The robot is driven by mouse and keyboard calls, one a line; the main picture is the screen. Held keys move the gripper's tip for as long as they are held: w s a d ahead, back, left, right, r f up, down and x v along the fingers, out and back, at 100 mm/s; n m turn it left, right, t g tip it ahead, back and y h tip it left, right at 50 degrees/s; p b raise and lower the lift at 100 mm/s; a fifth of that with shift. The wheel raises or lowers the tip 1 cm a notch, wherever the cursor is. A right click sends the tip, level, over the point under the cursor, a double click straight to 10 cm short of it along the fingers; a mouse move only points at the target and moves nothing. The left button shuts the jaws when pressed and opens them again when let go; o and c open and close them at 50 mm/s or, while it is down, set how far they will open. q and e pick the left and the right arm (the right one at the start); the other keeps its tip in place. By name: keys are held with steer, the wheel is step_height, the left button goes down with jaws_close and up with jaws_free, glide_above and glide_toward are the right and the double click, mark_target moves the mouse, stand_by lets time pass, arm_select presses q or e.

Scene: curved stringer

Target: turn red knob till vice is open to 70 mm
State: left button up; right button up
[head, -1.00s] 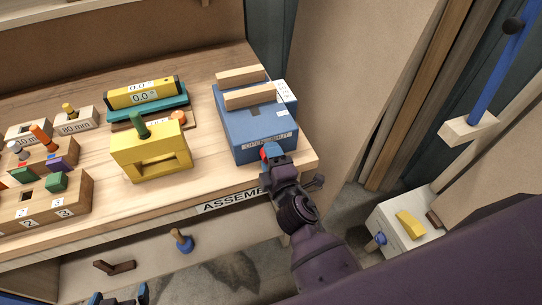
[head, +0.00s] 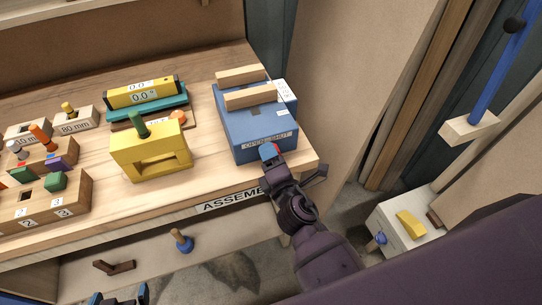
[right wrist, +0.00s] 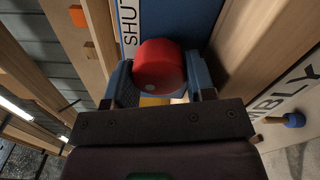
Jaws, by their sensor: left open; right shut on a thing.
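The blue vice (head: 258,128) stands at the right end of the wooden bench, with two pale wooden jaws (head: 250,97) on top and a gap between them. Its front carries an "OPEN SHUT" label (head: 267,141). The red knob (right wrist: 160,66) is on the vice's front face and sits between the blue fingers of my right gripper (right wrist: 158,88). In the head view my right gripper (head: 269,152) mostly hides the knob. My left gripper (head: 120,297) is open and empty at the bottom edge, in front of the bench. The opening's reading is too small to make out.
A yellow block with a green handle (head: 150,152) stands left of the vice. Behind it is a 0.0° level device (head: 143,94). Marked blocks (head: 75,120) fill the bench's left side. A tan panel (head: 350,80) rises close on the right.

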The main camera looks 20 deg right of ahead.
steer(key=o, duration=0.7)
steer(key=shift+c, duration=0.2)
